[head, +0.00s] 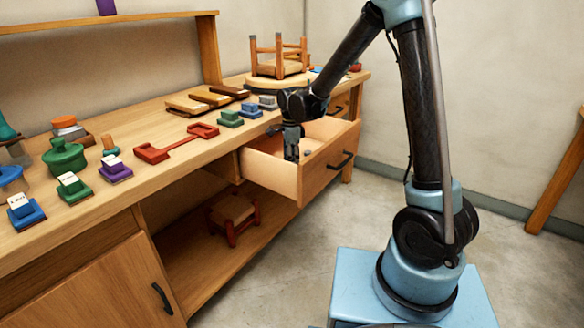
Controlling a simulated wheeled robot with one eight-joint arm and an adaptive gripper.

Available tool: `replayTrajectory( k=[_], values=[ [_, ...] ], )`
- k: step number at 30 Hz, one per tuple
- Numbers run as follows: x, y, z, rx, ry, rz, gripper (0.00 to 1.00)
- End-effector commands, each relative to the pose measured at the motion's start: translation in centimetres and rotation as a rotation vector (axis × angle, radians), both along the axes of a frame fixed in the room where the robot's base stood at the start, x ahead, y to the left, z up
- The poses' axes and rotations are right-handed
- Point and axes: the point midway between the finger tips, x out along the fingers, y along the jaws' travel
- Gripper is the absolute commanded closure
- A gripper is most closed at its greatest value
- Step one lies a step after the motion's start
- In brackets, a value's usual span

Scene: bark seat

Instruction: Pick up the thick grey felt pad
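My gripper (291,154) points down into the open drawer (328,173) of the workbench. Its fingers show as a small dark and grey shape, and I cannot tell whether they are apart or closed.
The workbench top (205,150) holds a red tool (176,145), a green pot (65,156), several coloured blocks and an upturned stool (278,60). A small red-legged stool (234,215) stands on the lower shelf. The floor right of the drawer is clear.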

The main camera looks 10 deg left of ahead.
Motion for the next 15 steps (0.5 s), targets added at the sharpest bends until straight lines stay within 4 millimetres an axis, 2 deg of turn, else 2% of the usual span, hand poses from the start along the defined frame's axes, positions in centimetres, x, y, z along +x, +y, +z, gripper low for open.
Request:
replayTrajectory(
  k=[2,3,9,15],
  values=[
    [0.0,0.0,0.01,0.0,0.0,0.0,0.52],
    [0.0,0.0,0.02,0.0,0.0,0.0,0.59],
    [0.0,-0.01,0.03,0.0,0.0,0.0,0.81],
    [0.0,-0.01,0.04,0.0,0.0,0.0,0.81]
  ],
)
